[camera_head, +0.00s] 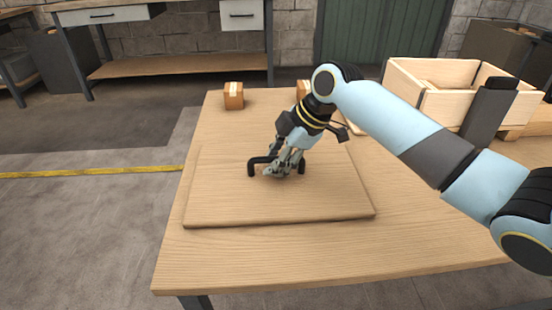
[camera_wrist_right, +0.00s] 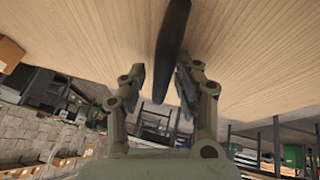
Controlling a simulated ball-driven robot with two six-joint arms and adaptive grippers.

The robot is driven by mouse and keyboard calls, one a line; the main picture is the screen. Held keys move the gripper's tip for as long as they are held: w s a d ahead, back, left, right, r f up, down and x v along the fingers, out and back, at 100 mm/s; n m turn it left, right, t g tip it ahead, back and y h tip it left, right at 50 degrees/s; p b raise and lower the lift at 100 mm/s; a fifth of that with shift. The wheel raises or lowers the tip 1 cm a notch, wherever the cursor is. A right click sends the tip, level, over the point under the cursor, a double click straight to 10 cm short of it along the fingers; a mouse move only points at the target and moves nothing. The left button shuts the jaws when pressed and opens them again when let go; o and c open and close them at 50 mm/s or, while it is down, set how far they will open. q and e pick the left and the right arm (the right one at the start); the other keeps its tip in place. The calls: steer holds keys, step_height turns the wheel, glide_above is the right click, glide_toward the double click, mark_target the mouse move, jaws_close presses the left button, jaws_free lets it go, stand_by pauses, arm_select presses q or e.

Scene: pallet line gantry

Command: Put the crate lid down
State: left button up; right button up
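The crate lid (camera_head: 225,195) is a flat light-wood board lying on the table, apparently flat. A black bar handle (camera_head: 251,168) stands on its middle. My right gripper (camera_head: 283,170) comes down at the handle from the upper right. In the right wrist view, its two fingers (camera_wrist_right: 160,80) stand on either side of the dark handle (camera_wrist_right: 172,45), with a visible gap on the left side. The gripper looks open around the handle. The open wooden crate (camera_head: 428,108) stands at the back right, partly behind my right arm. My left gripper is not in view.
The wooden table (camera_head: 260,262) has free room in front of the lid. A small cardboard box (camera_head: 233,96) stands at the back left of the table, and another (camera_head: 303,88) is partly hidden behind my right arm. A workbench (camera_head: 180,66) stands behind.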

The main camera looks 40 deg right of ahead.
steer(key=p+v, duration=0.3)
steer(key=v, duration=0.9)
stand_by(0.4)
